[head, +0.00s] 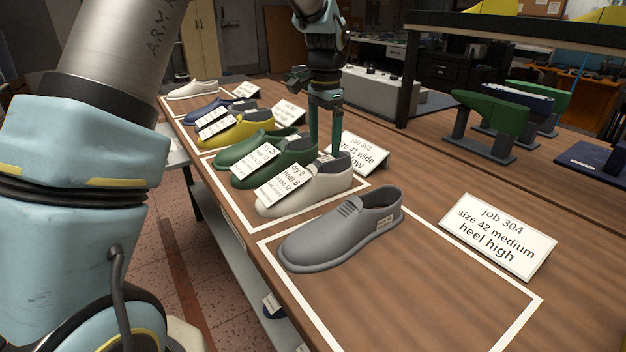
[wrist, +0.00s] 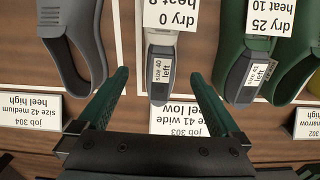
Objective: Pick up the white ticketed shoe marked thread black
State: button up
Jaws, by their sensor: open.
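The white shoe (head: 326,187) stands on the bench with its toe toward the near edge, between a green shoe (head: 284,160) and a grey shoe (head: 345,228). A white ticket (head: 283,185) lies over its front; I read "heat 8", but cannot make out any thread line. My gripper (head: 324,150) is open and points down at the heel end of the white shoe. In the wrist view the shoe's heel (wrist: 159,97) lies between the spread fingers (wrist: 160,78), with a label reading "size 40 left". I cannot tell whether the fingers touch it.
More shoes, yellow (head: 240,128), blue and white, run along the bench behind. A job 304 card (head: 498,235) stands right of the grey shoe, and a job 303 card (head: 362,152) stands close behind the white shoe's heel. Bare wood lies at the right.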

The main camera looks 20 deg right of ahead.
aim_at(324, 173)
notch_tip(324, 173, down, 4)
jog(key=shift+s+f+p, duration=0.1)
jog(key=shift+f+p, duration=0.15)
jog(key=shift+p, duration=0.15)
jog(key=shift+w+d+f+p, duration=0.15)
jog(key=shift+f+p, duration=1.15)
jog(key=shift+f, duration=1.4)
jog(key=shift+c, duration=0.2)
grip_shut()
jog(key=shift+w+r, duration=0.1)
